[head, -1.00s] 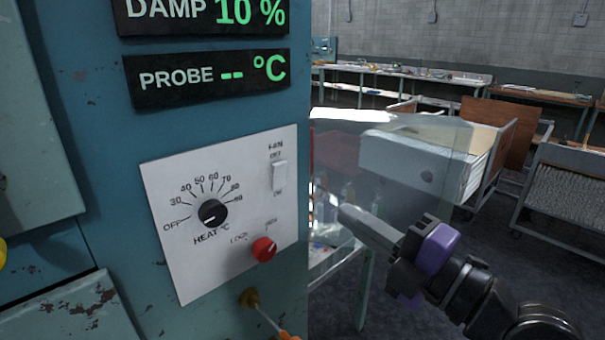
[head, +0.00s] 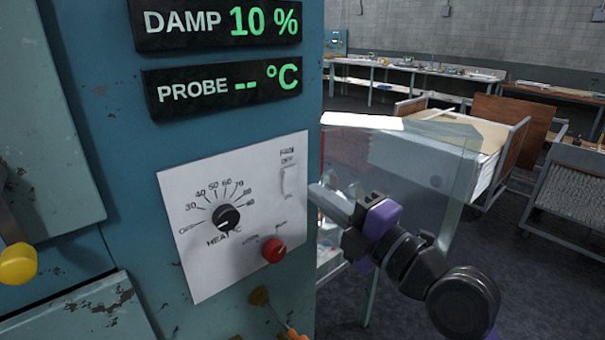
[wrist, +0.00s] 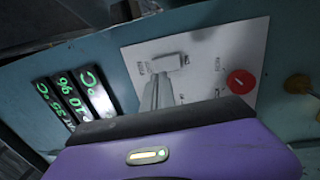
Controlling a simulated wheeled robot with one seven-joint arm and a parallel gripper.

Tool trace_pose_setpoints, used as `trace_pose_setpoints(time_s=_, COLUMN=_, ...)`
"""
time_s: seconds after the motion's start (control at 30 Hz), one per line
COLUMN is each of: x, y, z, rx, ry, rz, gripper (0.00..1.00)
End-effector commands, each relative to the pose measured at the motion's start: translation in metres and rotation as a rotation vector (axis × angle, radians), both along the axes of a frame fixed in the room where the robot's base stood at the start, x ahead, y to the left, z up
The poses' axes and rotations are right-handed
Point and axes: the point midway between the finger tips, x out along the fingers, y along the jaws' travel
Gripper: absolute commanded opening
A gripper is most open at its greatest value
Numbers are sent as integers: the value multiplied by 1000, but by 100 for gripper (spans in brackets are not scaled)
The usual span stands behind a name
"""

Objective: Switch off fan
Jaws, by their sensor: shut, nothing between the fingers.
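The white fan switch (head: 289,181) sits at the upper right of a white control panel (head: 205,268), with FAN and OFF lettered above it. It also shows in the wrist view (wrist: 170,61). I cannot tell which way the rocker is set. My gripper (head: 315,190) is shut and empty. In the head view its tip is just right of the switch, by the panel's right edge. In the wrist view my gripper's fingers (wrist: 158,88) point at the switch and their tips appear close to it. Contact cannot be told.
On the same panel are a black heat knob (head: 226,217) and a red lock knob (head: 274,250). A damp display (head: 218,22) and a probe display (head: 222,87) are above. A clear glass or plastic pane (head: 440,170) stands behind my arm.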

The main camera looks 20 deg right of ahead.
Motion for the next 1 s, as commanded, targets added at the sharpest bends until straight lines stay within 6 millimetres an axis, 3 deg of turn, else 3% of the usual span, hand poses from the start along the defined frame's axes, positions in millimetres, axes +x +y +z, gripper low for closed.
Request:
trace_pose_setpoints(time_s=0.1, x=20, y=7, z=7, rx=-1, ry=1, rz=2, gripper=0)
trace_pose_setpoints(time_s=0.33, x=43, y=14, z=7, rx=0, ry=1, rz=0, gripper=0)
trace_pose_setpoints(time_s=1.0, x=52, y=18, z=8, rx=-13, ry=37, rz=3, gripper=0)
